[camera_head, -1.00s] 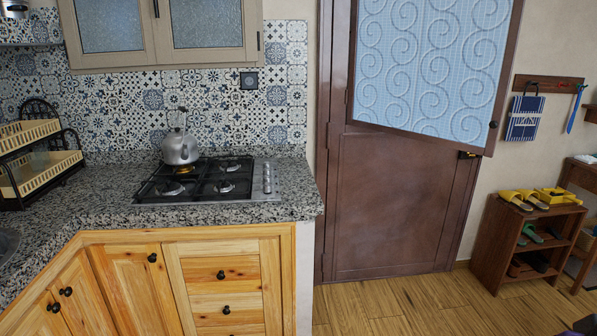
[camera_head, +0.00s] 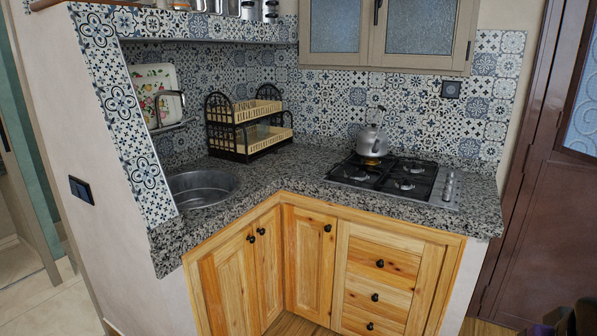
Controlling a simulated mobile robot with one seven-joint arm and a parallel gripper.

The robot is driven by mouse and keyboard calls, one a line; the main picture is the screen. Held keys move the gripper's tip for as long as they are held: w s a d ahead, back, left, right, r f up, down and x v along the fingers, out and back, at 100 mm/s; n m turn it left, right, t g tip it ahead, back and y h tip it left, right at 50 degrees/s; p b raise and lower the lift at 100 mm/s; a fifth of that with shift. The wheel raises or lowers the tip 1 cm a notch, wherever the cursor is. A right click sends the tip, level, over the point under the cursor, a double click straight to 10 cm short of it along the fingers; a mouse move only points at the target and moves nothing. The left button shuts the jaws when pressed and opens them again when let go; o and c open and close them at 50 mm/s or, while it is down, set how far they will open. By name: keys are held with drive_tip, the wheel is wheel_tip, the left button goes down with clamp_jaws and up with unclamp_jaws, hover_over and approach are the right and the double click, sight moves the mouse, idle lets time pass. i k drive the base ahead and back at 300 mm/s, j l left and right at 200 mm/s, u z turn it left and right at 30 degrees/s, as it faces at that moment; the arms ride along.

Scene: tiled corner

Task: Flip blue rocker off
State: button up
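A dark switch plate (camera_head: 81,190) is on the end face of the low wall at the left, and its middle looks bluish. A second dark square plate (camera_head: 451,89) is on the patterned tiles above the right end of the stove. Both are too small to tell the rocker's position, and I cannot tell for sure which one carries the blue rocker. My gripper cannot be made out. Only dark shapes cut off at the bottom right corner show, and I cannot tell what they are.
An L-shaped granite counter (camera_head: 290,168) holds a round sink (camera_head: 200,188), a two-tier dish rack (camera_head: 245,125), a gas stove (camera_head: 395,180) and a kettle (camera_head: 371,140). Wooden cabinets (camera_head: 311,260) stand below. Pale floor (camera_head: 25,265) shows free at far left; a brown door (camera_head: 530,220) is at right.

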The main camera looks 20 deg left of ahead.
sight(82, 189)
drive_tip(key=u, duration=2.2)
drive_tip(key=i+j+z, duration=0.1)
drive_tip(key=i+j, duration=0.75)
drive_tip(key=i, duration=0.15)
drive_tip(key=i+j, duration=0.9)
drive_tip(key=i+l+z, duration=0.05)
drive_tip(key=i, duration=0.05)
